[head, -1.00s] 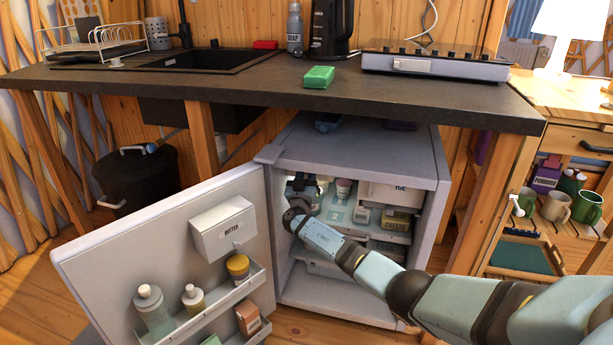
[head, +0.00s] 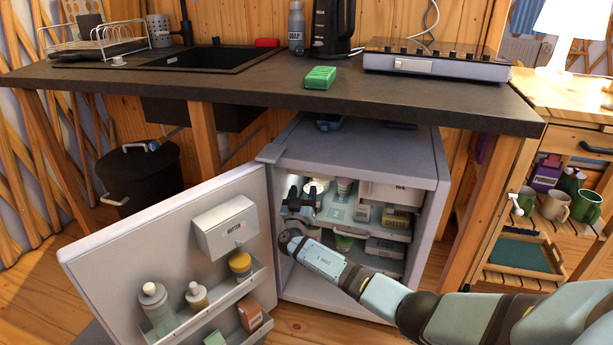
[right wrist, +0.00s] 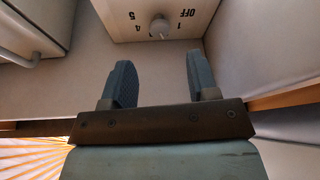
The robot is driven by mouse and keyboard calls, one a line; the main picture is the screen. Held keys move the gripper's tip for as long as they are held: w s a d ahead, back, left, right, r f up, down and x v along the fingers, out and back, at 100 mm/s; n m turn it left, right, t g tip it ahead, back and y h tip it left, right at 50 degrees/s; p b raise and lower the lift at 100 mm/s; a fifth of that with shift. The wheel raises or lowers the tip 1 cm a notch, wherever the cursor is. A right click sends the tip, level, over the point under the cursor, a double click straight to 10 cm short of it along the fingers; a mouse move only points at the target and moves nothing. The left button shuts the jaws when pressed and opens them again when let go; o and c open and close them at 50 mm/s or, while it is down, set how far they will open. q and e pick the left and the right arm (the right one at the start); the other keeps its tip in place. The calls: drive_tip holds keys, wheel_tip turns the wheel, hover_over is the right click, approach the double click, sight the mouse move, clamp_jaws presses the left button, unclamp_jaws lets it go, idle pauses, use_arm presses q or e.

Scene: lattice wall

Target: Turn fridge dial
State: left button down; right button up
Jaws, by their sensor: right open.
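The small fridge (head: 350,143) stands open under the counter, its door (head: 110,262) swung out to the left. The fridge dial (right wrist: 159,27) is a round pale knob on a white panel (right wrist: 122,18) marked OFF, 1, 4 and 5, upside down in the right wrist view. My right gripper (right wrist: 160,78) is open and empty, its two dark fingers pointing toward the dial, which lies beyond and between them, apart from both. In the head view the right gripper (head: 299,203) is inside the fridge at its left side. I cannot make out the dial there. My left gripper is not in view.
Fridge shelves (head: 362,230) hold cups and boxes to the right of my gripper. The door carries a butter box (head: 225,228) and a rack with bottles (head: 155,305). The counter (head: 230,98) passes above. A black bin (head: 140,180) stands at the left.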

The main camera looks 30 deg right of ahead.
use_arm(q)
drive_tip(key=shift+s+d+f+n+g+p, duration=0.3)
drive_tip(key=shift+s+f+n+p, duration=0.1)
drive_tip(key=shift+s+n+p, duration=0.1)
use_arm(e)
drive_tip(key=v, duration=0.6)
drive_tip(key=shift+s+a, duration=0.2)
drive_tip(key=shift+a, duration=0.05)
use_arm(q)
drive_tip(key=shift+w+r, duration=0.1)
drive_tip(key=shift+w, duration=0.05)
use_arm(e)
drive_tip(key=shift+f, duration=0.1)
